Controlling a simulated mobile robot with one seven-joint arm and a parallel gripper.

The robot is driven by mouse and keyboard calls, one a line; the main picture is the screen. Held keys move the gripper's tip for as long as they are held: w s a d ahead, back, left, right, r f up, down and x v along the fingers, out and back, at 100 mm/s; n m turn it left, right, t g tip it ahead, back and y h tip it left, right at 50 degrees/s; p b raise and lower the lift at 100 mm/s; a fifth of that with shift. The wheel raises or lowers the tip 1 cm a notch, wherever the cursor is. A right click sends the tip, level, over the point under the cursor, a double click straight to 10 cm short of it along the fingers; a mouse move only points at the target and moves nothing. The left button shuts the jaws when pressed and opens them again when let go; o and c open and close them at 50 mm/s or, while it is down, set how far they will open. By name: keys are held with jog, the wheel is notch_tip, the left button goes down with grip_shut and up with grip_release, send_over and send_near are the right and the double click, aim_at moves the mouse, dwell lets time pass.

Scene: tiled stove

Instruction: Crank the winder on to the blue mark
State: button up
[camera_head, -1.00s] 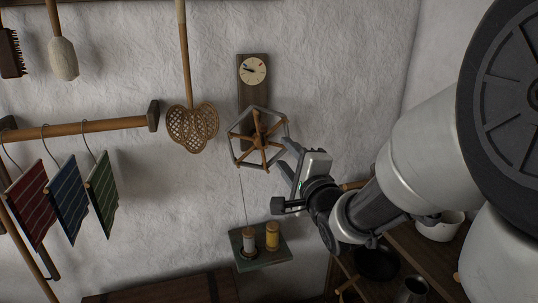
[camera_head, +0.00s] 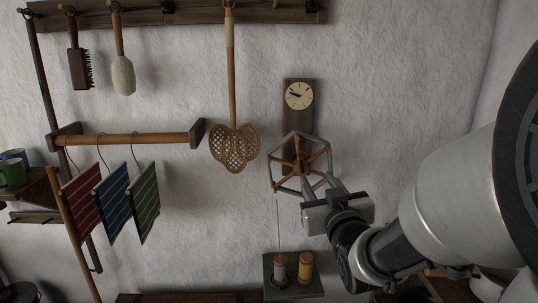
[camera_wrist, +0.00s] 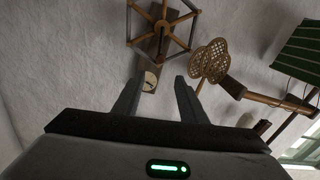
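The winder (camera_head: 300,164) is a hexagonal wheel with a dark rim and wooden spokes, mounted on a wooden board on the white wall. Above it is a round cream dial (camera_head: 299,95) with a dark pointer aimed up and left; its marks are too small to tell colours. The wrist view shows the winder (camera_wrist: 133,22) at the top and the dial (camera_wrist: 150,80) below it. My gripper (camera_head: 319,183) is at the wheel's lower right in the head view. Its fingers (camera_wrist: 155,88) are apart with nothing held between them. Contact with the wheel cannot be told.
A woven beater (camera_head: 234,150) hangs left of the winder. A rail (camera_head: 130,140) with red, blue and green cloths is further left. A small green shelf (camera_head: 293,288) with two spools is below. The wall between beater and winder is clear.

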aim_at(302, 156)
jog(key=w, duration=0.5)
jog(key=w+p, duration=0.1)
jog(key=w, duration=0.5)
jog(key=w+a, duration=0.1)
jog(key=w, duration=0.5)
jog(key=shift+w, duration=0.15)
grip_shut()
